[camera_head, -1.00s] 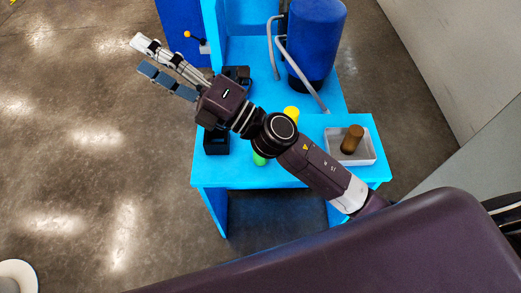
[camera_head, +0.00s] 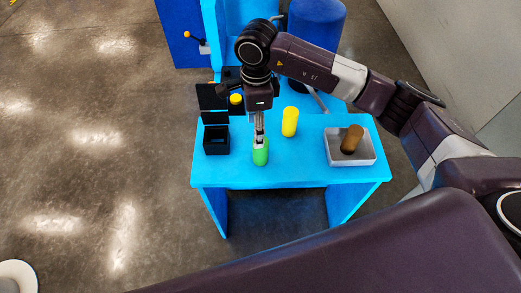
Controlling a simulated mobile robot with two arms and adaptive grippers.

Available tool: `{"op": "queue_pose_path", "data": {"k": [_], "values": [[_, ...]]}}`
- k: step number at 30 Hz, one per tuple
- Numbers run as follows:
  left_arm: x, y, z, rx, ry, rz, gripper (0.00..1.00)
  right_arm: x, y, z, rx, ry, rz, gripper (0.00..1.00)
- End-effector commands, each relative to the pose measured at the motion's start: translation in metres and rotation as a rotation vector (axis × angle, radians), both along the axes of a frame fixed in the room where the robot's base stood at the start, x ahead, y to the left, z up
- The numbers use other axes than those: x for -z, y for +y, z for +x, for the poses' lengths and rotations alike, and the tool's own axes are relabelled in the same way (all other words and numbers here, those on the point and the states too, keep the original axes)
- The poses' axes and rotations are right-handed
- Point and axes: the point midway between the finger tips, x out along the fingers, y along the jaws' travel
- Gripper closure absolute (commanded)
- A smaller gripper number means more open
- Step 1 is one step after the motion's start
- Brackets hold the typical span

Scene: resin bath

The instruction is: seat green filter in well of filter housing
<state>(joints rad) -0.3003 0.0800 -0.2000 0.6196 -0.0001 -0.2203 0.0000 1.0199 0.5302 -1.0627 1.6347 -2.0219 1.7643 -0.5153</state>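The green filter (camera_head: 261,156) stands upright on the blue table, near its front middle. My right gripper (camera_head: 260,146) points down at its top, with the fingers overlapping it in the head view. The fingers are seen nearly edge-on, so I cannot tell whether they are closed on it. A black open-topped box (camera_head: 216,140) with a dark well stands to the left of the filter, with a raised black panel (camera_head: 212,97) behind it. It looks like the filter housing. My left gripper is not in view.
A yellow cylinder (camera_head: 290,121) stands behind the green filter. A light tray (camera_head: 335,158) at the right holds a brown cylinder (camera_head: 352,139). Another yellow top (camera_head: 236,99) shows by black parts behind. A blue tank (camera_head: 317,24) stands at the back. The table's front edge (camera_head: 290,186) is clear.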

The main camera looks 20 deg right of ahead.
Motion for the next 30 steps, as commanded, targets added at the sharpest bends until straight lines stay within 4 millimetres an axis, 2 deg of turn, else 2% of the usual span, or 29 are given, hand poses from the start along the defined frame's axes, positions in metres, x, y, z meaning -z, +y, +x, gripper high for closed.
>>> {"op": "queue_pose_path", "data": {"k": [3, 11, 16, 21, 28, 30], "values": [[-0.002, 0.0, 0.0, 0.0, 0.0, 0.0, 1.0, 0.005, -0.009, 0.001, 0.004, 0.001, -0.031, 0.45], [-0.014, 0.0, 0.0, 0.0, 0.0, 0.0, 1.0, 0.031, -0.01, -0.001, 0.003, 0.003, -0.028, 0.45], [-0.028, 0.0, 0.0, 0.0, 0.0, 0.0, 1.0, 0.055, -0.013, -0.005, 0.003, 0.005, -0.026, 0.45], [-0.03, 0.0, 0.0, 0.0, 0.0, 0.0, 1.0, 0.074, -0.013, -0.003, 0.003, 0.002, -0.026, 0.45], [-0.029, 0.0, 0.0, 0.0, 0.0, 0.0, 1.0, 0.077, -0.013, -0.002, 0.002, 0.0, -0.025, 0.45], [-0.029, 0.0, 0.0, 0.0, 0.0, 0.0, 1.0, 0.077, -0.013, -0.003, 0.002, 0.0, -0.025, 0.5]]}}
